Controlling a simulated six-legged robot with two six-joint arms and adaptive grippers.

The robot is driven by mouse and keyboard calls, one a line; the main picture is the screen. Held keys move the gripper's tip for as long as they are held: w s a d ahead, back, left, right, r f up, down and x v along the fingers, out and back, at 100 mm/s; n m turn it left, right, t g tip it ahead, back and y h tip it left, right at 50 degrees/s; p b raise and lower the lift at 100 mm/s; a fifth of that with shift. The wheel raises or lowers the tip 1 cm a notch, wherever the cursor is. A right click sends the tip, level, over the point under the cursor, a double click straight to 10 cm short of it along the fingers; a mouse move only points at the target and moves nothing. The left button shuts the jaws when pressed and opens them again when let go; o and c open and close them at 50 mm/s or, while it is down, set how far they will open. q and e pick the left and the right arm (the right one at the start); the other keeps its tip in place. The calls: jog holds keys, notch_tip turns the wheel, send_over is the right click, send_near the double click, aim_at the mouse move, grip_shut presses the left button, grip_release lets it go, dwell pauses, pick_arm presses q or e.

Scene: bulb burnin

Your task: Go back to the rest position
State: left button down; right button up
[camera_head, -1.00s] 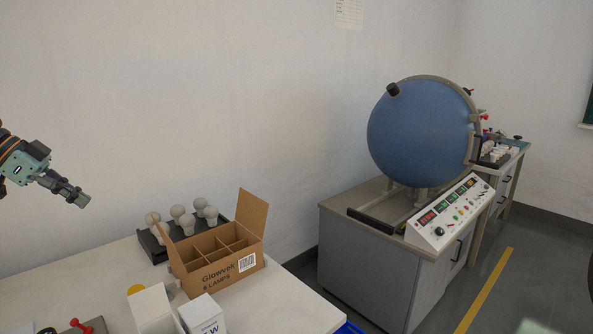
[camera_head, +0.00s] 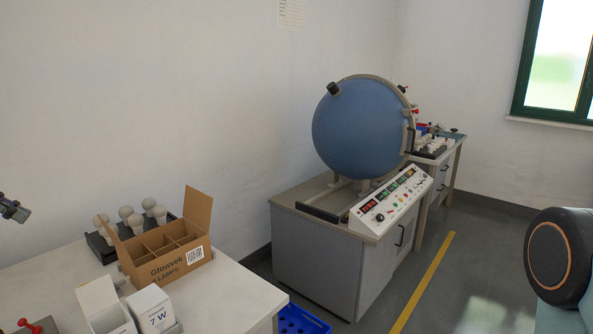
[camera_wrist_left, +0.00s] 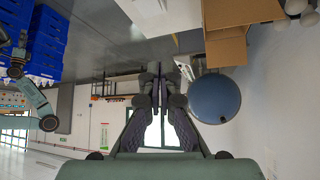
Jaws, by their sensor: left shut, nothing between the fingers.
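My left gripper (camera_head: 14,210) shows only as a tip at the left edge of the head view, above the white table and away from the objects. In the left wrist view its two fingers (camera_wrist_left: 160,88) are together with nothing between them. My right gripper does not show in the head view. I cannot identify it in the left wrist view.
A white table (camera_head: 235,290) holds an open cardboard lamp box (camera_head: 175,260), a rack of bulbs (camera_head: 108,240) and small white cartons (camera_head: 152,308). A blue sphere (camera_head: 358,130) stands on a grey cabinet (camera_head: 310,255).

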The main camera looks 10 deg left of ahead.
pick_arm(q)
jog(key=w+d+f+n+g+y, duration=0.25)
jog(key=w+d+f, duration=0.65)
jog(key=d+f, duration=0.45)
jog(key=s+d+f+n+g+y, duration=0.1)
jog(key=s+d+f+n+y, duration=0.3)
jog(key=d+f, duration=1.05)
jog(key=s+d+f+n+g+h, duration=0.1)
jog(key=s+d+f, duration=0.4)
jog(key=s, duration=0.4)
jog(key=s+d+f+n, duration=0.1)
jog(key=s+d+f, duration=0.2)
jog(key=s+f, duration=0.45)
jog(key=s+d+r+n+g, duration=0.1)
jog(key=s+d, duration=0.1)
jog(key=s, duration=0.6)
jog(key=s+d+n, duration=0.1)
jog(key=s+d, duration=0.1)
jog(key=s, duration=0.7)
notch_tip(320, 180, down, 22)
jog(key=b, duration=2.2)
jog(key=shift+s+y, duration=0.15)
jog(key=shift+y, duration=0.3)
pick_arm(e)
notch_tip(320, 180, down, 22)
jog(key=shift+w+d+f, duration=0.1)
